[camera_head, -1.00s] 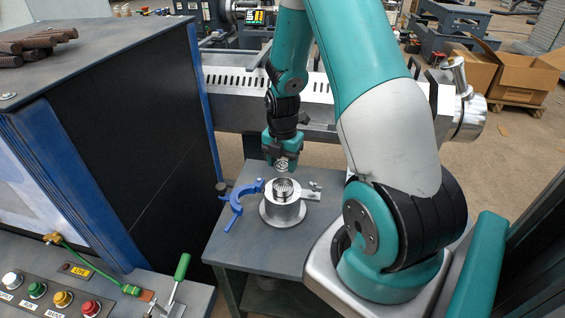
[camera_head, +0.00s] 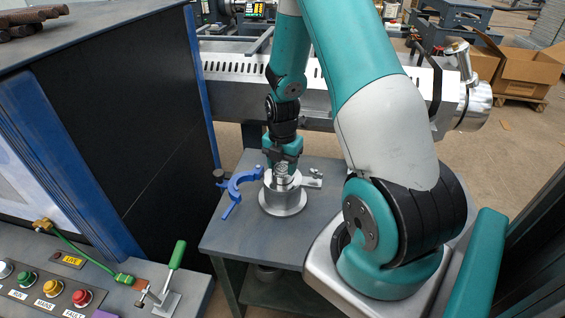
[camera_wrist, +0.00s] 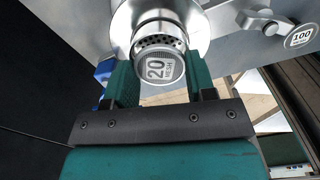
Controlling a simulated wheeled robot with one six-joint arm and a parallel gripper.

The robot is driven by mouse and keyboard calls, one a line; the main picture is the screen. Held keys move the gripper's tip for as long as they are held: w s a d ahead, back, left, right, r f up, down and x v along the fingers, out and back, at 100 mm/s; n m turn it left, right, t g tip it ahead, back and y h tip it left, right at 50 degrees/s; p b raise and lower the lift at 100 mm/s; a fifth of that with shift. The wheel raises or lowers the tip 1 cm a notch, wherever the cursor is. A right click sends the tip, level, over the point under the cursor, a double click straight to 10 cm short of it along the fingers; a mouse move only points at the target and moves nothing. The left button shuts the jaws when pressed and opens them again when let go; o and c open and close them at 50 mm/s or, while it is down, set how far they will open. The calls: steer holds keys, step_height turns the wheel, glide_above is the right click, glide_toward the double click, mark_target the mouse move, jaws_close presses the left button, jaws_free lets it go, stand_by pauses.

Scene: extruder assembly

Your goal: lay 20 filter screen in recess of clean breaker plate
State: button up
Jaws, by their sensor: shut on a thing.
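My gripper (camera_wrist: 158,84) is shut on the 20 filter screen (camera_wrist: 161,68), a round disc marked "20 MESH" that shows between the green fingers in the wrist view. The breaker plate (camera_wrist: 160,30), a round metal piece with many holes, sits on top of the steel holder just beyond the screen, which overlaps its near edge in the picture. Whether the screen touches the plate I cannot tell. In the head view my gripper (camera_head: 283,165) is low over the holder (camera_head: 283,197), and the recess is mostly hidden.
The holder stands on a grey table (camera_head: 245,245). A blue C-shaped tool (camera_head: 236,188) lies just left of it. A screen marked "100" (camera_wrist: 301,36) lies to the right in the wrist view, beside a metal fitting (camera_wrist: 265,22). The front of the table is clear.

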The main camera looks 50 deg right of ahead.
steer(key=o, duration=1)
steer(key=shift+r, duration=0.15)
step_height(320, 180, up, 7)
steer(key=p, duration=0.6)
stand_by(0.4)
